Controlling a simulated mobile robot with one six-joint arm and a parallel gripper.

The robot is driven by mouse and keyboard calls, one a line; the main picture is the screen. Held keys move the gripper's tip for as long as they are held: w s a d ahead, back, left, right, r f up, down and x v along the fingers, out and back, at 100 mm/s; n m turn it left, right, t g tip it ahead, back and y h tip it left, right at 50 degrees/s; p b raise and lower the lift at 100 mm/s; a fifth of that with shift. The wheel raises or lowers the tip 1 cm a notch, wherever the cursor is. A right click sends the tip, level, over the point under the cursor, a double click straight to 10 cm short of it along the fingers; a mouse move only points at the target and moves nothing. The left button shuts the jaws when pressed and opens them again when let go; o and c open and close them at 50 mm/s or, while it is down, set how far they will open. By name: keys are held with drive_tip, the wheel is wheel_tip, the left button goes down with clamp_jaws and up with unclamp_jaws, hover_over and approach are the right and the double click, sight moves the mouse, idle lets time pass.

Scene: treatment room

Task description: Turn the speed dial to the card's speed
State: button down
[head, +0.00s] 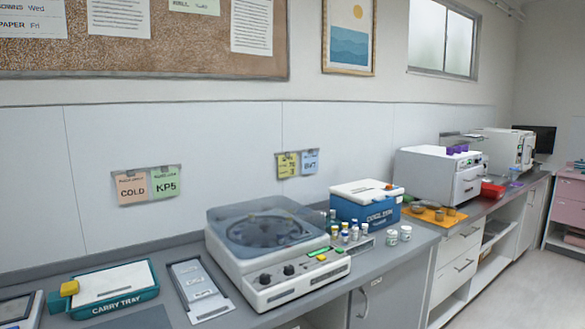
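A white centrifuge-like machine (275,245) with a closed, see-through smoky lid (265,226) stands on the grey counter. Its sloped front panel carries two dark round dials, a left one (265,279) and a right one (289,270). Their labels and pointer settings are too small to read. A green button and an orange one sit right of the dials. On the wall behind hang an orange card (132,187) reading COLD, a green card (165,182) reading KP5, a yellow card (288,165) and a blue card (310,162), both too small to read surely. My gripper is not in view.
Left of the machine lie a grey slotted tray (199,290) and a teal carry tray (115,288) with a yellow block. Right of it stand several small vials, a blue cool box (366,201) and two jars. The counter's front edge runs close below the machine.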

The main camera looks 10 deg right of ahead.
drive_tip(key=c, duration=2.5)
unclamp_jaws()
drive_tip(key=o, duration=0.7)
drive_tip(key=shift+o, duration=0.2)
